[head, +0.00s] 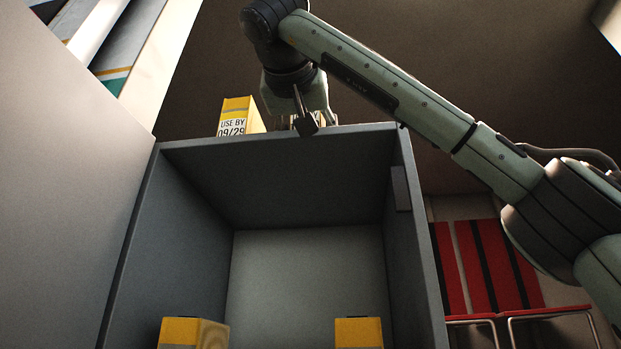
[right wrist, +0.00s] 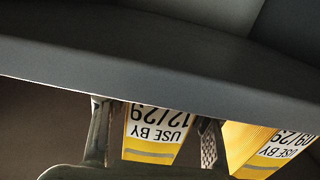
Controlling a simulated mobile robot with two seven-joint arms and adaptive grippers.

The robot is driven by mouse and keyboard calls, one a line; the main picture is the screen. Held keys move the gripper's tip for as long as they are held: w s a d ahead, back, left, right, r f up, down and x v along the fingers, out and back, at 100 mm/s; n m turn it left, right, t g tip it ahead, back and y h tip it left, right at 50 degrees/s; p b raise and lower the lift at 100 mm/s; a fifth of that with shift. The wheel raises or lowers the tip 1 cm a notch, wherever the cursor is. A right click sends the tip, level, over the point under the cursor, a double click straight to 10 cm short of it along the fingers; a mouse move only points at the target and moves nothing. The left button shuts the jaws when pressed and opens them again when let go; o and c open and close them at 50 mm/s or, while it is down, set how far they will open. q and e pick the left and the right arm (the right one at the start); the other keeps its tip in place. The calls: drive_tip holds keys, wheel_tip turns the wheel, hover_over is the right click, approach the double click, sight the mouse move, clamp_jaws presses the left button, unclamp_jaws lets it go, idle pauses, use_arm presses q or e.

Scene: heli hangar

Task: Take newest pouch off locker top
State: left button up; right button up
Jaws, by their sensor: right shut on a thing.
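My right gripper (head: 308,122) is on top of the grey locker (head: 280,146), reached over from the right. In the right wrist view its two fingers stand on either side of a yellow pouch reading USE BY 12/29 (right wrist: 154,135), and it is shut on that pouch. In the head view the gripper mostly hides this pouch. A second yellow pouch, reading USE BY 09/29 (head: 238,117), stands on the locker top left of the gripper. It also shows at the right of the right wrist view (right wrist: 262,150). My left gripper is out of view.
The locker is open at the front. Two yellow packs stand low inside it, one at left (head: 190,333) and one at right (head: 358,332). A grey panel (head: 60,170) rises at left. Red chairs (head: 485,265) stand at right behind my arm.

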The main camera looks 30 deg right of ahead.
drive_tip(key=c, duration=0.7)
clamp_jaws()
drive_tip(key=shift+r, duration=0.15)
